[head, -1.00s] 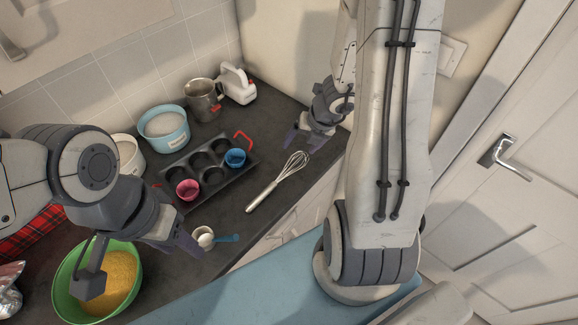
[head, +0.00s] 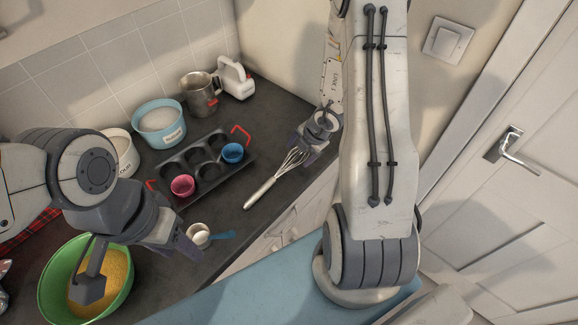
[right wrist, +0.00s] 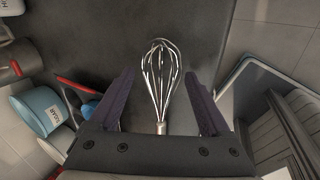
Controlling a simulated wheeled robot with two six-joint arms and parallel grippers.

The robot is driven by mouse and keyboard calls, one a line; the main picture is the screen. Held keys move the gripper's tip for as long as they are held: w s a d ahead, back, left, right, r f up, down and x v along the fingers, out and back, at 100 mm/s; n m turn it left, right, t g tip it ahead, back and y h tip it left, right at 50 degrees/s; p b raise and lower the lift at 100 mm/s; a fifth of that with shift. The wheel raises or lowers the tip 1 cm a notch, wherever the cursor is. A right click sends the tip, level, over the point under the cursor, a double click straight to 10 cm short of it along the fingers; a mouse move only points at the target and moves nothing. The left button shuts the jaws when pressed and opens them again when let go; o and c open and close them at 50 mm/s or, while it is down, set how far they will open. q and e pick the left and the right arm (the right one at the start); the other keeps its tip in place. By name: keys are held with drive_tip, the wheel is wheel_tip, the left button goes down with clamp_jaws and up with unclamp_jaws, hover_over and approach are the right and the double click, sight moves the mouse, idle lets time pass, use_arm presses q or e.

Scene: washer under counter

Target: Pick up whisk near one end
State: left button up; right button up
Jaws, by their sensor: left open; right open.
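The whisk (head: 277,177) lies on the dark counter, its pale handle toward the front left and its wire head toward the back right. My right gripper (head: 306,150) is open at the wire end. In the right wrist view the whisk's wire loops (right wrist: 161,75) stand between the two open fingers of my right gripper (right wrist: 163,90), with a gap on both sides; most of the handle is hidden by the gripper body. My left gripper (head: 145,270) is open and empty over the green bowl (head: 58,290) and the counter beside it.
A muffin tin (head: 195,146) with a pink cup (head: 182,186) and a blue cup (head: 232,153) lies left of the whisk. A measuring cup (head: 198,235) lies near the front edge. A blue canister (head: 160,123), metal jug (head: 201,96) and white mixer (head: 236,80) stand behind.

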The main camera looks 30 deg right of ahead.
drive_tip(key=shift+x, duration=0.85)
drive_tip(key=c, duration=1)
drive_tip(key=shift+r, duration=0.5)
wheel_tip(320, 180, up, 4)
drive_tip(key=shift+s+d+f+p, duration=0.1)
drive_tip(key=shift+s+d+p, duration=0.05)
drive_tip(key=shift+p, duration=0.8)
drive_tip(key=shift+s+d+r+b, duration=0.3)
drive_tip(key=shift+s+d+r, duration=0.25)
drive_tip(key=shift+s+r, duration=0.85)
drive_tip(key=shift+s+d+r+b, duration=0.25)
drive_tip(key=shift+s+d+r, duration=0.3)
drive_tip(key=shift+s, duration=1.65)
drive_tip(key=shift+s+d+r+b, duration=0.3)
drive_tip(key=shift+s+d+r, duration=0.2)
drive_tip(key=shift+s+r, duration=0.95)
drive_tip(key=shift+s+f, duration=0.3)
drive_tip(key=shift+s, duration=0.05)
